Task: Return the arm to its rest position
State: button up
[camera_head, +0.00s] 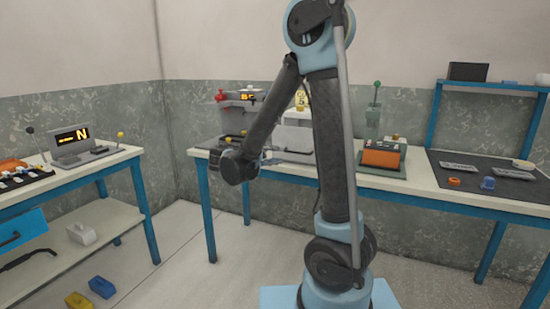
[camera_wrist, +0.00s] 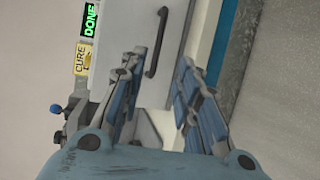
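My arm (camera_head: 330,150) rises from its blue base and folds over, with its forearm reaching down and left to a dark wrist (camera_head: 238,165) at the front edge of the back table. In the head view my gripper is mostly hidden behind that wrist. In the wrist view my gripper (camera_wrist: 158,65) has its two blue-padded fingers apart, with nothing visible between them. Beyond the fingers is a white cabinet door (camera_wrist: 122,40) with a dark handle (camera_wrist: 157,42), apparently closed.
A yellow CURE label (camera_wrist: 82,58) and a green DONE display (camera_wrist: 90,18) are beside the door. The back table (camera_head: 415,180) holds an orange-fronted device (camera_head: 381,158) and a dark mat (camera_head: 475,177). A left table (camera_head: 85,170) carries a display unit (camera_head: 78,143). Floor between them is clear.

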jog(key=s+d+f+m+g+y, duration=0.2)
jog(key=s+d+g, duration=0.1)
jog(key=s+d, duration=0.4)
jog(key=s+d+f+m+g+y, duration=0.1)
jog(key=s+d+f+g+y, duration=0.15)
jog(key=s+d, duration=0.4)
jog(key=s+f+m+g+y, duration=0.1)
jog(key=s+f+m+y, duration=0.2)
jog(key=s, duration=0.5)
jog(key=s+f+m+g+y, duration=0.1)
jog(key=s+f+m+y, duration=0.1)
jog(key=s+f+y, duration=0.2)
jog(key=s+f, duration=0.1)
jog(key=s, duration=0.2)
jog(key=shift+s+a+f+m+y, duration=0.15)
jog(key=shift+s+f+m+y, duration=0.1)
jog(key=shift+s+m+y, duration=0.15)
jog(key=shift+g, duration=0.25)
jog(key=shift+w+f, duration=0.2)
jog(key=shift+w, duration=0.2)
